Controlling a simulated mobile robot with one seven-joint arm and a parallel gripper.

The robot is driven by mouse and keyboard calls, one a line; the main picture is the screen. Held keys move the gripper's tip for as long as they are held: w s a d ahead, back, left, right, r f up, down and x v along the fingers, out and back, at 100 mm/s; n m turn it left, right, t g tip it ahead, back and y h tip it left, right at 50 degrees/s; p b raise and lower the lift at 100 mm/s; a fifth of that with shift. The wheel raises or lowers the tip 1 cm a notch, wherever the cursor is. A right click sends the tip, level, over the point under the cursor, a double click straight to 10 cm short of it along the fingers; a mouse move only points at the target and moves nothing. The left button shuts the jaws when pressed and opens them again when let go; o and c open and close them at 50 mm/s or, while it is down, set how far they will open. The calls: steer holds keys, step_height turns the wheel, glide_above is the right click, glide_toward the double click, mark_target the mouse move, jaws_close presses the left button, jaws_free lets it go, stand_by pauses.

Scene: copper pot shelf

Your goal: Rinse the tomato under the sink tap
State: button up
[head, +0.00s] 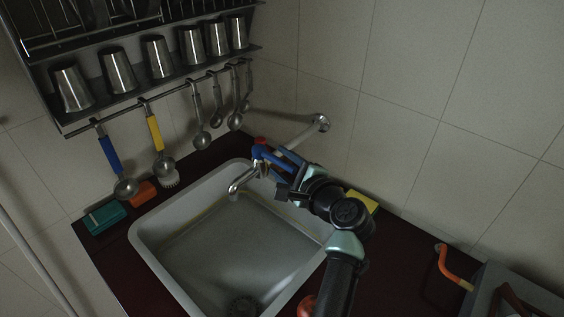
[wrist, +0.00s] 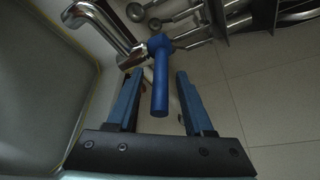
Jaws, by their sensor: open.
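The metal sink tap (head: 240,180) curves over the basin of the sink (head: 140,237). In the wrist view the tap (wrist: 95,22) is at the upper left, with its blue lever (wrist: 160,85) pointing down between my fingers. My gripper (wrist: 158,78) is open around the lever, with gaps visible on both sides. In the head view my gripper (head: 268,160) is at the tap, and its fingers and the lever are hard to tell apart. A red round thing (head: 306,306), perhaps the tomato, shows at the bottom edge beside my arm, partly out of view.
Ladles and utensils (head: 201,138) hang from a rail beneath a shelf of metal cups (head: 118,72). A teal box (head: 105,217) and an orange item (head: 141,194) lie left of the sink. A yellow sponge (head: 362,201) is behind my arm. An orange handle (head: 452,268) sticks up at right.

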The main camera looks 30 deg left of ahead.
jaws_close()
stand_by(0.3)
stand_by(1.2)
